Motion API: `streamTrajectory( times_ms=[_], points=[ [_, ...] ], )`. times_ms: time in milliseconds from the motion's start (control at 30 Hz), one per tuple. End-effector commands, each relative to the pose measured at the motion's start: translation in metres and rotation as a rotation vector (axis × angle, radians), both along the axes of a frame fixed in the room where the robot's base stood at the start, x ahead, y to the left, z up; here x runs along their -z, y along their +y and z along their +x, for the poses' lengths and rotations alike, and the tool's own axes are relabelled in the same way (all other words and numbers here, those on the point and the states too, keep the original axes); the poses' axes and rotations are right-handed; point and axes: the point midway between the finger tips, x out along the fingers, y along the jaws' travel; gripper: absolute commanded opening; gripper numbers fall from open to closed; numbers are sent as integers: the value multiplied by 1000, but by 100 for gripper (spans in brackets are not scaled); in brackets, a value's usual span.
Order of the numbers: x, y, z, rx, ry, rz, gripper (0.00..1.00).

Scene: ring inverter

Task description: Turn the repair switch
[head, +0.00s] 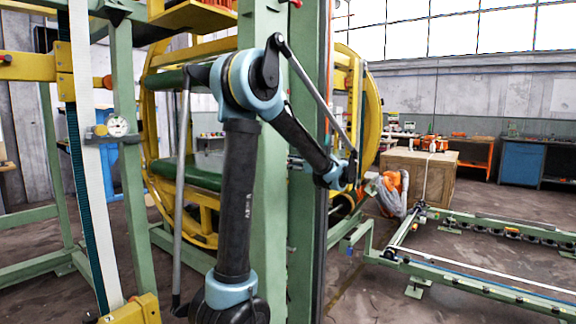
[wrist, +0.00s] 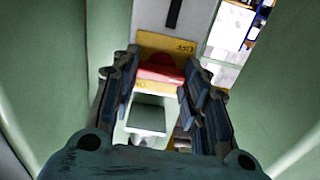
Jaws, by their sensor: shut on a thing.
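The repair switch is a red knob (wrist: 160,68) on a yellow plate (wrist: 178,44) marked OFF, near the top middle of the wrist view. My gripper (wrist: 162,60) has one finger on each side of the red knob and is shut on it. The exact contact at the fingertips is hard to make out.
Green posts (head: 270,190) stand close to my arm. A large yellow ring frame (head: 152,130) is behind. Low green rails (head: 480,275) run along the floor at the right, near a wooden crate (head: 440,172). In the wrist view green walls (wrist: 60,60) flank my gripper closely.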

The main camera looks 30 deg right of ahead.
Motion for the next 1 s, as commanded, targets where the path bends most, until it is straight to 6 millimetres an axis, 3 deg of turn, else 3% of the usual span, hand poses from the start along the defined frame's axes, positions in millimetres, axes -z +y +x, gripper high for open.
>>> streamTrajectory(
  times_ms=[367,1000],
  points=[
    [0,-2,0,2,74,179,18],
    [1,-5,1,5,305,738,18]
  ],
)
